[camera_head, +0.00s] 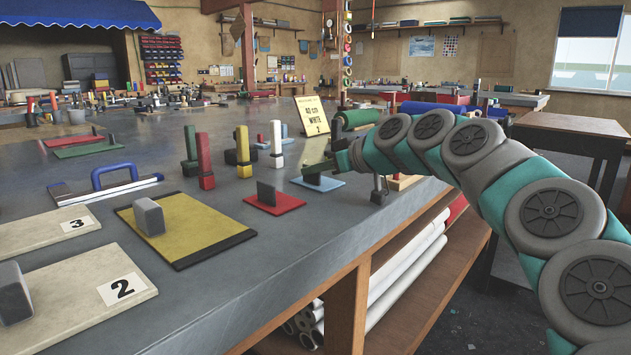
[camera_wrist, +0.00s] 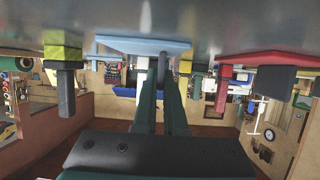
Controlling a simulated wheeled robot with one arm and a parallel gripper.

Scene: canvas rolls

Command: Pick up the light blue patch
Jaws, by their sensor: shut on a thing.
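The light blue patch (camera_head: 328,184) is a thin flat sheet with an upright grey grip on it, near the right edge of the grey table. My gripper (camera_head: 318,169) reaches in from the right and is shut on that grip. In the upside-down wrist view the light blue patch (camera_wrist: 120,43) spans above my fingers (camera_wrist: 160,72), which close around its grip. My fingers partly hide the grip. I cannot tell whether the patch touches the table or sits slightly off it.
A red patch (camera_head: 287,203) with a dark grip lies just left and nearer. A yellow patch (camera_head: 190,229) lies further left. Red, yellow and white upright tools (camera_head: 276,140) stand behind. A yellow sign (camera_head: 312,116) stands behind my gripper. The table edge is close on the right.

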